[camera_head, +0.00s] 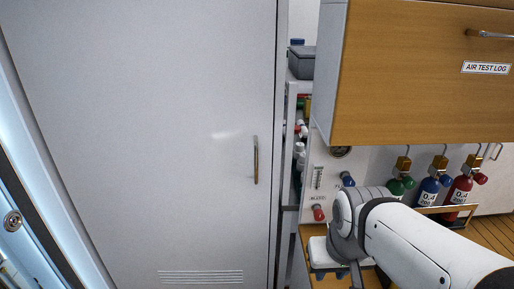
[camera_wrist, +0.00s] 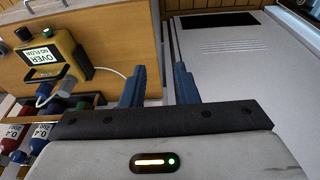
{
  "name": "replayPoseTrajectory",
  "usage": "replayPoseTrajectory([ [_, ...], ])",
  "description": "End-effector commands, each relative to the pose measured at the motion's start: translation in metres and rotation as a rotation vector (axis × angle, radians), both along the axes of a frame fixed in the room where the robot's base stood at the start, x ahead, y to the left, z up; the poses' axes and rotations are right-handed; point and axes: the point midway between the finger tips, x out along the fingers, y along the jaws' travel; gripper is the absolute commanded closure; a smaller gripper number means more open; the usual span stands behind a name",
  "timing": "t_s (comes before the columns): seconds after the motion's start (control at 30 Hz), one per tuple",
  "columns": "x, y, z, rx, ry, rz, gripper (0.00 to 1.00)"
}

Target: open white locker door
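The white locker door (camera_head: 140,110) fills the left of the head view and looks closed. Its upright metal handle (camera_head: 256,160) is near the right edge, and a vent (camera_head: 201,277) is low down. In the head view my white arm comes from the lower right and the fingers are mostly hidden. My gripper is right of the door, apart from the handle.
A wooden cabinet (camera_head: 420,75) labelled AIR TEST LOG overhangs at the right. Below it hang green, blue and red bottles (camera_head: 459,188). A narrow gap with shelving separates locker and panel. A yellow device (camera_wrist: 50,62) with a cable shows in the wrist view.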

Motion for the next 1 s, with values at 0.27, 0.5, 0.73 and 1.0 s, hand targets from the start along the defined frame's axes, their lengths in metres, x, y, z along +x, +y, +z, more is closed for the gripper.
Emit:
replayPoseTrajectory([
  [0.27,0.002,0.0,0.0,-0.002,-0.005,0.0,0.73],
  [0.5,0.063,-0.011,-0.004,-0.068,-0.195,0.009,0.73],
  [0.73,0.169,-0.016,0.001,-0.106,-0.57,0.096,0.73],
  [1.0,0.249,0.027,0.016,0.045,-0.981,0.293,0.73],
])
